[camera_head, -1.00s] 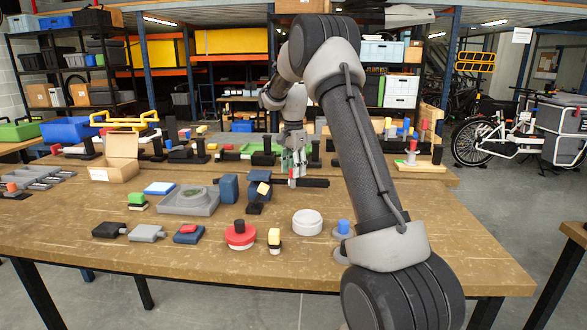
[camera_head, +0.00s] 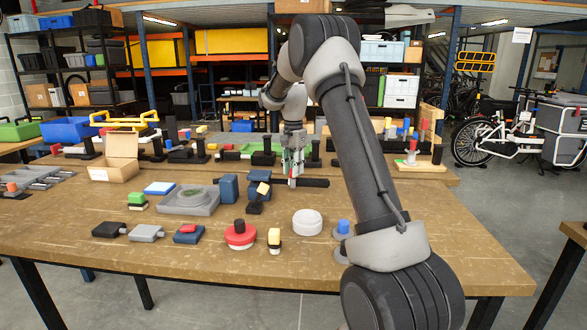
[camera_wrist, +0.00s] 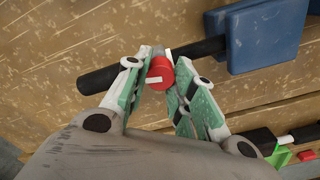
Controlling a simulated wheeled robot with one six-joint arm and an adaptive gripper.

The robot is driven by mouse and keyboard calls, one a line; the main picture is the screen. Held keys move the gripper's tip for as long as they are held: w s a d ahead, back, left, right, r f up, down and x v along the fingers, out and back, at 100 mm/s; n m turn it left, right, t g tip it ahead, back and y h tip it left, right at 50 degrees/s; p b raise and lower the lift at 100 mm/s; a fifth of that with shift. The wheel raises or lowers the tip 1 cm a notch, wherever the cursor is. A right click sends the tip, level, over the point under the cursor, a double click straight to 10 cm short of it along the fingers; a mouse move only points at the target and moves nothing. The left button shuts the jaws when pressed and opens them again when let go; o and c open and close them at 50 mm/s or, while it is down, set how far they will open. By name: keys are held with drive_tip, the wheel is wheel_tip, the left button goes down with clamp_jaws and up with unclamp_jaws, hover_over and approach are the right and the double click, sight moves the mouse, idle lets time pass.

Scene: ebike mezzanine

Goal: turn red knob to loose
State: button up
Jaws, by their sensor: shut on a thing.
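The red knob (camera_wrist: 160,71) shows in the wrist view as a round red piece with a white pointer mark, seated on a black bar (camera_wrist: 110,79). My gripper (camera_wrist: 158,82) has its two green-padded fingers on either side of the knob and is shut on it. The bar runs to a blue block (camera_wrist: 265,35), which also shows in the head view (camera_head: 229,188).
On the near table (camera_head: 110,261) stand a red disc with a black knob (camera_head: 240,236), a white round piece (camera_head: 307,222) and a grey dish-like fixture (camera_head: 187,201). An open cardboard box (camera_head: 115,170) stands at the back left. The table's front strip is mostly clear.

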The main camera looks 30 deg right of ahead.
drive_tip(key=n, duration=1.2)
drive_tip(key=shift+n, duration=0.4)
drive_tip(key=n, duration=1.1)
drive_tip(key=shift+a, duration=0.1)
drive_tip(key=shift+n, duration=0.4)
drive_tip(key=o, duration=1)
drive_tip(key=shift+o, duration=0.2)
drive_tip(key=shift+r, duration=0.1)
